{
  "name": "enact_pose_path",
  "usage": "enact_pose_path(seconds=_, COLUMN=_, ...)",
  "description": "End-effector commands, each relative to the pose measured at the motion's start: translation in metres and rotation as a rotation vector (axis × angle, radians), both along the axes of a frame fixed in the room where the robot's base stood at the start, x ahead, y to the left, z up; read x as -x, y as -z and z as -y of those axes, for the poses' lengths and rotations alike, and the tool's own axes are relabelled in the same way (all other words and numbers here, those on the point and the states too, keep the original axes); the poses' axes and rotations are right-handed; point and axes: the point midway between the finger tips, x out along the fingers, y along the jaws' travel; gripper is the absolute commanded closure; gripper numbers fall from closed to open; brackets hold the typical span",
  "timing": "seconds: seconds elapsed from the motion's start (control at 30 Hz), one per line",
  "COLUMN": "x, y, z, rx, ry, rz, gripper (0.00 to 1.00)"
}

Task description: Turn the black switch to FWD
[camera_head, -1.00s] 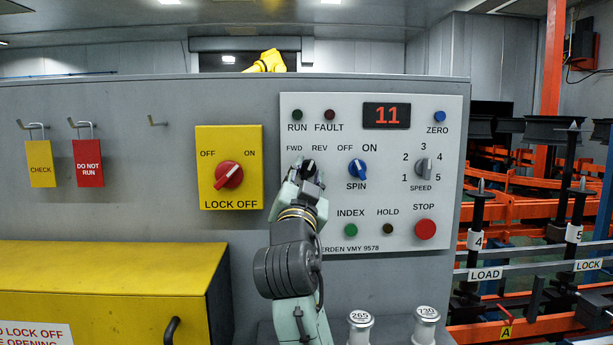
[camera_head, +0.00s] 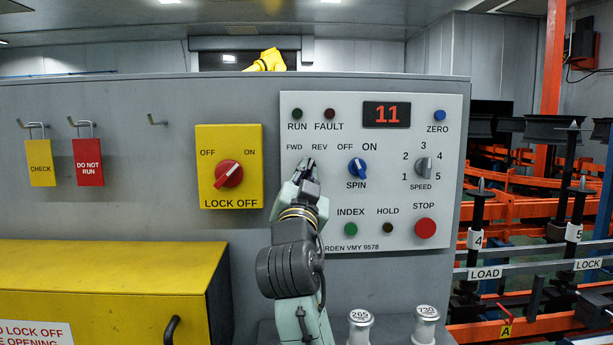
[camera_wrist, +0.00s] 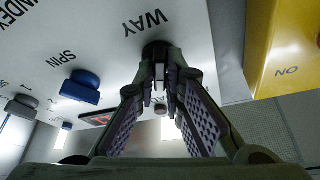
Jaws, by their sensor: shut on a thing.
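The black switch (camera_wrist: 158,48) sits on the light control panel (camera_head: 395,112), below the FWD and REV labels (camera_head: 306,147). In the head view my gripper (camera_head: 307,166) covers most of it, so which label it points at cannot be told. In the wrist view my gripper (camera_wrist: 161,76) reaches to the panel with its two fingers closed in on the black switch, one on each side. The word WAY (camera_wrist: 146,22) is beside the switch in that view.
The blue SPIN switch (camera_head: 357,168) is close to the right of my gripper. The yellow LOCK OFF plate with its red knob (camera_head: 228,173) is to the left. INDEX (camera_head: 351,229), HOLD (camera_head: 387,228) and STOP (camera_head: 425,229) buttons are at the lower right.

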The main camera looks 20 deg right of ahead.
Motion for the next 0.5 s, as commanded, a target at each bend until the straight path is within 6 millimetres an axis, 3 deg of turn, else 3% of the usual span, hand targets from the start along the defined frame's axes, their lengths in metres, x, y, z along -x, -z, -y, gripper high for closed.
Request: enact_pose_path(seconds=0.5, x=0.0012, y=0.0014, z=0.0043, rx=0.36, ry=0.0, rz=-0.104, gripper=1.0)
